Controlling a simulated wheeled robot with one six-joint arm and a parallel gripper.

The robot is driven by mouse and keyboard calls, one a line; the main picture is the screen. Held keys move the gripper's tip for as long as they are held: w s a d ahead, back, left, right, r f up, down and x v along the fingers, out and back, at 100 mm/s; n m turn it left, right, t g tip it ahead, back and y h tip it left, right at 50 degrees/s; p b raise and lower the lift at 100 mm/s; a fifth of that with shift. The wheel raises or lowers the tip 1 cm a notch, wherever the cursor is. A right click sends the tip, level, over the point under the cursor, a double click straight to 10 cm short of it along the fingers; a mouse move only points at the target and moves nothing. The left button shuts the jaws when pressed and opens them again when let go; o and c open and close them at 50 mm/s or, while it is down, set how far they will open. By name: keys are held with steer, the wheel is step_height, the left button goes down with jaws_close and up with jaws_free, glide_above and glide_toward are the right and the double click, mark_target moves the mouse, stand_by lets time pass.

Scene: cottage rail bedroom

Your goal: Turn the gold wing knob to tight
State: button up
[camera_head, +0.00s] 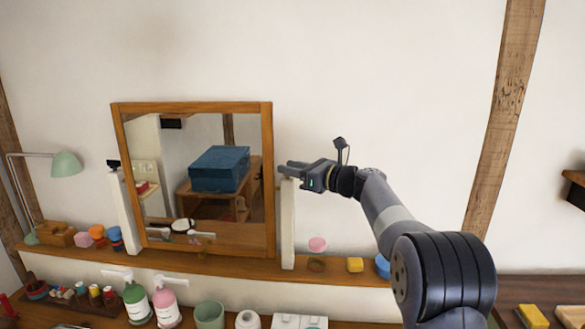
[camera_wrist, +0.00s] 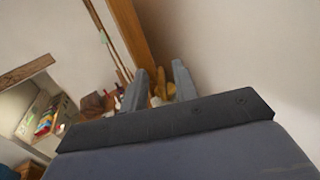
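A tilting mirror in a wooden frame (camera_head: 267,190) stands on the shelf between two white posts. My gripper (camera_head: 284,168) is at the top of the right post (camera_head: 288,225), pointing left toward the mirror's edge. In the wrist view, my gripper's two fingers (camera_wrist: 160,82) stand apart. A small gold-yellow shape (camera_wrist: 159,88) shows between them. It looks like the gold wing knob, but it is small and partly hidden. I cannot tell whether the fingers touch it. In the head view the knob is hidden by my gripper. A dark knob (camera_head: 113,163) tops the left post.
The wooden shelf (camera_head: 345,278) holds a pink-topped jar (camera_head: 317,244), a yellow block (camera_head: 355,265) and a blue item (camera_head: 383,265) below my arm. A green lamp (camera_head: 65,164) stands far left. Bottles (camera_head: 136,302) stand below. The wall right of the mirror is bare.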

jaws_close()
steer(key=shift+s, duration=0.1)
stand_by(0.4)
